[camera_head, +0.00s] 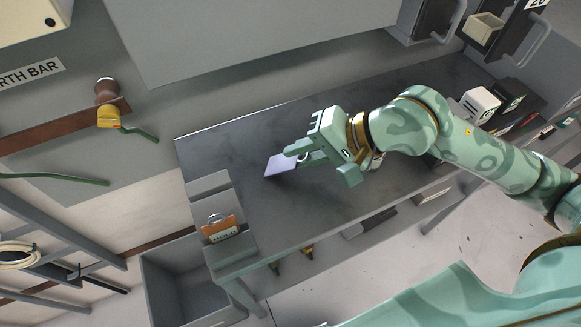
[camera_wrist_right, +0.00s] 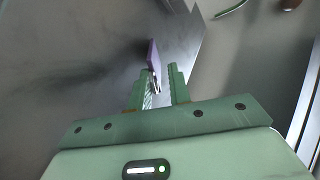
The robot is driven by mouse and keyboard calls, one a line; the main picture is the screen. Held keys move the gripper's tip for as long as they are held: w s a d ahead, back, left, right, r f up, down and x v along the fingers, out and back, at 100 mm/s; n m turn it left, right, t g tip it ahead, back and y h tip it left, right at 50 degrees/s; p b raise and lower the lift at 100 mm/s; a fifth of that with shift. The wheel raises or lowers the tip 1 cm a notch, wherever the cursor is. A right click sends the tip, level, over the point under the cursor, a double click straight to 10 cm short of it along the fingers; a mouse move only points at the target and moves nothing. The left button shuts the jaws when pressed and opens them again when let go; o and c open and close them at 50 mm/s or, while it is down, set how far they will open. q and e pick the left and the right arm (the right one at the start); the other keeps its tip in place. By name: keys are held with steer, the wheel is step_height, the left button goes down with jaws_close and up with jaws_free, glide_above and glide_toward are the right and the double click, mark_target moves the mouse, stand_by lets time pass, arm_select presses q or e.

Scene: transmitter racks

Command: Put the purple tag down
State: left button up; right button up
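The purple tag (camera_head: 281,164) is a thin, flat pale-purple plate at the fingertips of my right gripper (camera_head: 298,155), above or against the grey bench top; I cannot tell whether it touches the surface. In the right wrist view the tag (camera_wrist_right: 153,56) shows nearly edge-on, sticking out beyond the green fingers of my right gripper (camera_wrist_right: 161,84). Its near end sits between the fingers, which look closed around it, though a narrow gap shows beside it. My left gripper is not in view.
The grey bench top (camera_head: 240,150) is bare around the tag. An orange-topped holder (camera_head: 220,228) stands at the bench's left end, beside a grey bin (camera_head: 172,268). White and black boxes (camera_head: 480,103) stand at the right end.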

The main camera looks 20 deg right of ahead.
steer(key=shift+p+v, duration=0.35)
steer(key=shift+v, duration=1.2)
arm_select(q)
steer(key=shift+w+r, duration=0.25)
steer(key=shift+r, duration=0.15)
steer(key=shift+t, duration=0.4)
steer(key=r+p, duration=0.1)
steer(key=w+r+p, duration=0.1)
steer(key=p, duration=0.1)
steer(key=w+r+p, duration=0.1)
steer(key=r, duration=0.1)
steer(key=shift+p, duration=0.3)
arm_select(e)
step_height(320, 180, up, 8)
steer(key=s+d, duration=0.1)
steer(key=shift+d, duration=0.4)
steer(key=shift+s+f, duration=0.1)
steer(key=shift+s, duration=0.05)
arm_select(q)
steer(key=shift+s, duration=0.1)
